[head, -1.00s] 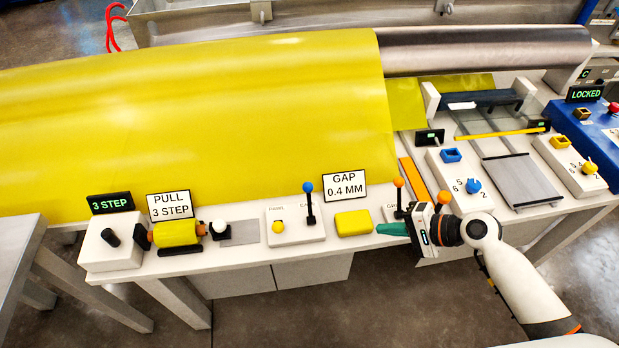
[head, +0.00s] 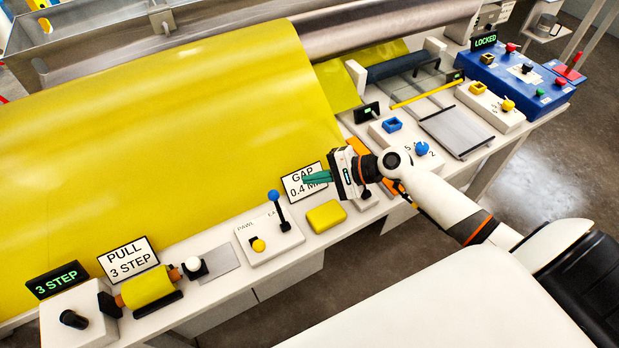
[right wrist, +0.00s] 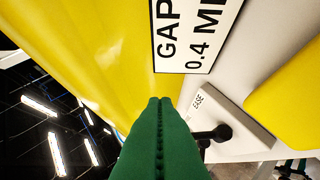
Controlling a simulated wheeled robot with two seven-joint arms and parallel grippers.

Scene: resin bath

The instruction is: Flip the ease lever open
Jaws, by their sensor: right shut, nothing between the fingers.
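The ease lever (head: 282,213), a black stick with a blue ball, stands upright on a white plate (head: 270,236) marked PAWL and EA…, beside a yellow knob (head: 258,245). In the right wrist view the plate's EASE label (right wrist: 199,101) and the black lower part of the lever (right wrist: 218,132) show; the ball is not clear there. My right gripper (head: 304,179) has green fingers, shut and empty, pointing left in front of the GAP sign, to the right of and above the lever, apart from it. Its fingers also show in the right wrist view (right wrist: 160,100). My left gripper is out of view.
The GAP 0.4 MM sign (head: 297,188) stands behind the fingers. A yellow block (head: 326,215) lies right of the plate. The big yellow sheet (head: 170,130) rises behind. A yellow roller (head: 148,287) and PULL sign (head: 127,257) stand left.

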